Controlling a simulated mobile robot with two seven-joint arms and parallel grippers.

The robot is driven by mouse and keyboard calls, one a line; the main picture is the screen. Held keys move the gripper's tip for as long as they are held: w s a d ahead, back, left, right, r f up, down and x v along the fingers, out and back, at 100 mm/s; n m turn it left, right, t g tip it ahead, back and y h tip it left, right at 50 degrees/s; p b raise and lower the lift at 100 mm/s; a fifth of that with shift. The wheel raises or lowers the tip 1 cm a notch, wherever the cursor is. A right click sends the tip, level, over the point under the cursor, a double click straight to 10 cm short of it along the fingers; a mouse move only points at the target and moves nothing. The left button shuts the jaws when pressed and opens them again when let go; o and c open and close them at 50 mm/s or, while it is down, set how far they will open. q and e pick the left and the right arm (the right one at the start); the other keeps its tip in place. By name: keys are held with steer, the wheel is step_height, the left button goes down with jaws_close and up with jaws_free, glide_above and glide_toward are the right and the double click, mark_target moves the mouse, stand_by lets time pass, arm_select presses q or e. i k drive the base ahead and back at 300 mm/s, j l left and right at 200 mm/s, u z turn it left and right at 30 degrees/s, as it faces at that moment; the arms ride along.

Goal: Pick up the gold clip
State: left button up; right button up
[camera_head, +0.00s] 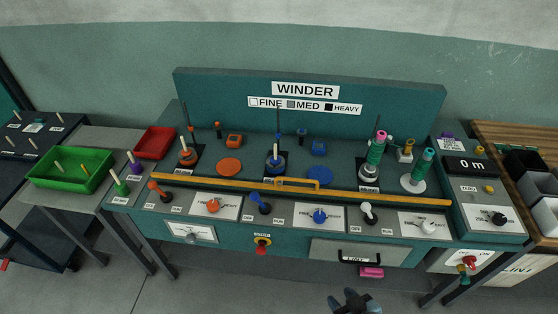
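I cannot pick out the gold clip for certain. A small yellow piece (408,146) shows by a white block at the right of the winder deck, and small yellow pieces (479,150) and (490,189) show on the counter unit; all are too small to identify. My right gripper (354,298) is at the bottom edge, low in front of the bench and well apart from these pieces. It is dark and partly cut off, and its finger gap is unclear. I see nothing held in it. My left gripper is out of view.
The teal winder bench (150,222) carries spindles, levers and knobs. A yellow bar (240,182) crosses its deck. Teal spools (377,150) stand at the right. A green tray (100,183) and red tray (156,130) are at left. Grey floor lies open in front.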

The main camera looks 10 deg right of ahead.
mark_target(408, 148)
steer(key=z, duration=1.25)
